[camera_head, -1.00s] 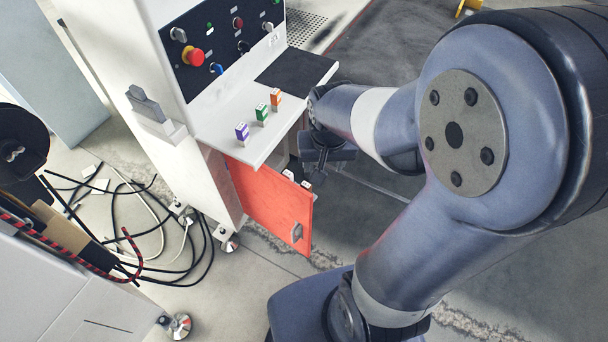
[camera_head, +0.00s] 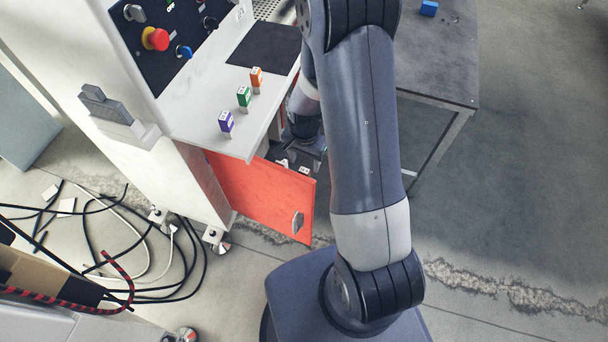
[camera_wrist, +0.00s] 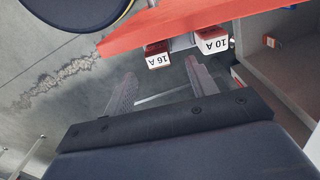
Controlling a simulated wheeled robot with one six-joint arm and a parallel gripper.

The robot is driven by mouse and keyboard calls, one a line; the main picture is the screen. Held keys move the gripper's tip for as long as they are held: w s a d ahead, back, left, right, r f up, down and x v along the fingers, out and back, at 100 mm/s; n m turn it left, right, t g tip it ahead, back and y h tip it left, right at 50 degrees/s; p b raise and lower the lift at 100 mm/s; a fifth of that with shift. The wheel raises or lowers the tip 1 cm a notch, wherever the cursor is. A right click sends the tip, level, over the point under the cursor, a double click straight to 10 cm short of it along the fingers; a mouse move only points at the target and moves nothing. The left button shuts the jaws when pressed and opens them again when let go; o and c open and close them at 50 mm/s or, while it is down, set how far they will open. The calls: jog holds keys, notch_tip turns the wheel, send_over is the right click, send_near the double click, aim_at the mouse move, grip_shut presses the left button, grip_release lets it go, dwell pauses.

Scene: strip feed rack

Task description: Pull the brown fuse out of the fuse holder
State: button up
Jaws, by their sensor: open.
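In the wrist view, two white-topped fuses marked 16 A (camera_wrist: 159,60) and 10 A (camera_wrist: 213,44) stand along the red door (camera_wrist: 120,40). The 10 A one shows a reddish side. I cannot tell which fuse is the brown one. My gripper (camera_wrist: 160,70) is open and empty, its fingertips just short of the 16 A fuse. A reddish part shows beside the right finger, partly hidden.
Purple (camera_head: 226,123), green (camera_head: 243,98) and orange (camera_head: 256,80) labelled pieces stand on the white shelf (camera_head: 205,112) above the door. A grey table (camera_head: 445,75) with a blue block (camera_head: 429,8) is at right. Cables lie on the floor at left. A cabinet wall (camera_wrist: 285,75) is close at right.

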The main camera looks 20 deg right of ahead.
aim_at(304, 170)
jog(key=shift+s+a+f+p, duration=0.1)
jog(key=shift+s+f+p, duration=0.1)
jog(key=shift+f, duration=1.45)
jog(key=shift+s+f+p, duration=0.1)
jog(key=shift+f+p, duration=0.05)
jog(key=shift+f, duration=1.45)
jog(key=c, duration=1.1)
